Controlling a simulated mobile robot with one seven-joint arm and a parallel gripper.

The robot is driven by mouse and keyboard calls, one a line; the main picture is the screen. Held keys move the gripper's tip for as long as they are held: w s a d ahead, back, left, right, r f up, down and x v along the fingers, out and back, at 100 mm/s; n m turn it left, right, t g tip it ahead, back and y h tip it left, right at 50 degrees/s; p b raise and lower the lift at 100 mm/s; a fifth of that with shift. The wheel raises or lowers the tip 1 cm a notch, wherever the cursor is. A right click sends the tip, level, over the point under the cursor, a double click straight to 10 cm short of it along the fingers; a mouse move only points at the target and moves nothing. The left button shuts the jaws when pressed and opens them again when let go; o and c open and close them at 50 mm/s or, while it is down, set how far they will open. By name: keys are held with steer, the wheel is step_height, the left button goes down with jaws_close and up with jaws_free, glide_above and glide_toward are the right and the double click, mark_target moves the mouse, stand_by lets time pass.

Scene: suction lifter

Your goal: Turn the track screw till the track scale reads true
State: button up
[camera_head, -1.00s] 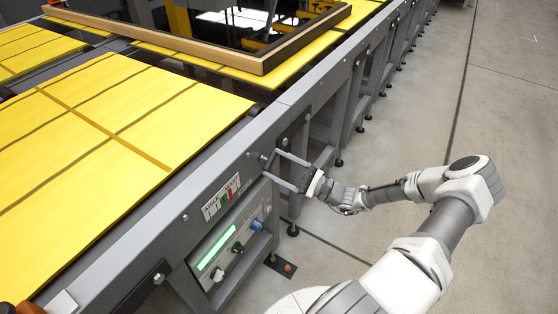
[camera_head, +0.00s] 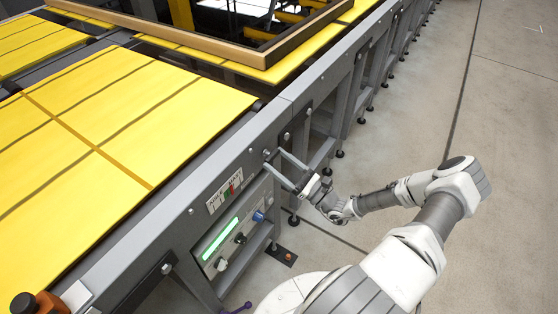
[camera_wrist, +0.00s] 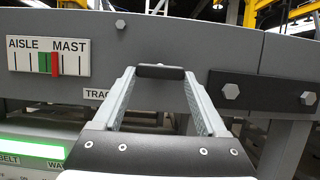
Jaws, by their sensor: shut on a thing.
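My gripper (camera_head: 275,159) reaches the side of the grey rail from the aisle side. In the wrist view my gripper (camera_wrist: 160,75) has its two fingers on either side of a dark flat bar, the track screw's head (camera_wrist: 160,71), and is shut on it. The fingers hide part of the "TRACK" label. The track scale (camera_head: 225,195) is a white plate left of the gripper, marked AISLE and MAST. In the wrist view the track scale (camera_wrist: 20,60) shows a red mark just right of a green band, on the MAST side.
Below the scale is a control panel (camera_head: 234,240) with a lit green display (camera_head: 220,239) and several knobs. Yellow slatted panels (camera_head: 90,120) lie left of the rail. A dark bolted plate (camera_wrist: 262,92) is right of the gripper. The concrete floor at right is open.

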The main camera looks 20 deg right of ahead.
stand_by(0.3)
steer(key=o, duration=1.3)
steer(key=b+v, duration=0.1)
steer(key=v, duration=1.6)
steer(key=shift+s+b, duration=0.2)
steer(key=shift+b, duration=0.1)
